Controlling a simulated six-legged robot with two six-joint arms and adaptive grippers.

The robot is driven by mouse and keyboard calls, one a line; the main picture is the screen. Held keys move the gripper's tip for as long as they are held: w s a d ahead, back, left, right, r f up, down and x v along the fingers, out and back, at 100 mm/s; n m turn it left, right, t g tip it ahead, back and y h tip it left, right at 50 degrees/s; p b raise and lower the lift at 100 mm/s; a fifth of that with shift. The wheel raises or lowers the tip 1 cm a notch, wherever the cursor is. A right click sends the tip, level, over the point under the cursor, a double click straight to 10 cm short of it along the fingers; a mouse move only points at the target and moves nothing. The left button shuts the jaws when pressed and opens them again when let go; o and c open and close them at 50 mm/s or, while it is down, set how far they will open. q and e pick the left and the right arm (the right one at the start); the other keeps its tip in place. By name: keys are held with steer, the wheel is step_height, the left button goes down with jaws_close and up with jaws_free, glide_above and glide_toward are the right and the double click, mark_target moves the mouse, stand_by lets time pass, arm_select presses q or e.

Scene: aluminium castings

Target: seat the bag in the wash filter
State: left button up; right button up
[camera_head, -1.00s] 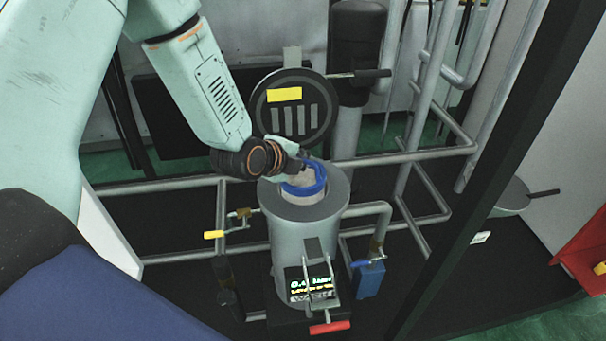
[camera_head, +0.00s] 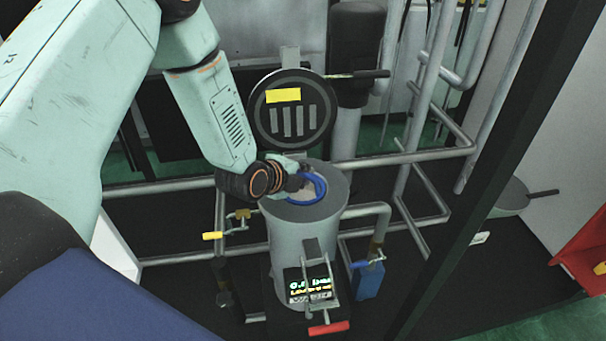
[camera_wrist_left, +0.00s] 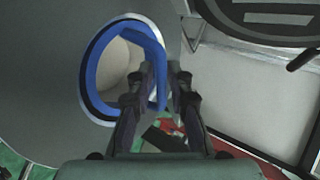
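The filter bag has a blue ring (camera_head: 320,187) and a pale inside. It sits in the round top opening of the grey wash filter housing (camera_head: 290,245), its ring about level with the housing's top. My left gripper (camera_head: 303,173) reaches in from the left at the ring's far-left side. In the left wrist view, the blue ring (camera_wrist_left: 91,72) lies in the opening, with a blue band between the fingers of my left gripper (camera_wrist_left: 165,78). The fingers look closed on that band. The bag's lower part is hidden inside the housing. My right gripper is not in view.
The round black lid (camera_head: 293,133) with a yellow label stands open behind the housing. A lit display (camera_head: 310,284) and a red-handled clamp (camera_head: 329,328) are at its front. Pipes surround it, with a yellow-handled valve (camera_head: 213,236) at left and a dark post (camera_head: 480,170) at right.

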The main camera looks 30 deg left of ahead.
arm_select(q)
steer(key=shift+o, duration=0.9)
steer(key=shift+w+r, duration=0.1)
steer(key=shift+s+r, duration=0.2)
steer(key=shift+s, duration=0.05)
steer(key=p+v, duration=0.1)
steer(key=v, duration=0.8)
steer(key=shift+s+r+p, duration=0.1)
steer(key=shift+p, duration=0.3)
steer(key=s+d+f+n+g, duration=0.1)
steer(key=s+f+n+g, duration=0.2)
steer(key=s+f+n, duration=0.3)
steer(key=s+d+f+n+g+y, duration=0.1)
steer(key=s+f+n+g, duration=0.3)
steer(key=s, duration=1)
steer(key=s+d+f+n+g+p, duration=0.1)
steer(key=s+d+f+n+g, duration=0.2)
steer(key=s+f+n, duration=0.4)
steer(key=s+n, duration=0.3)
steer(key=shift+f+g+y, duration=0.3)
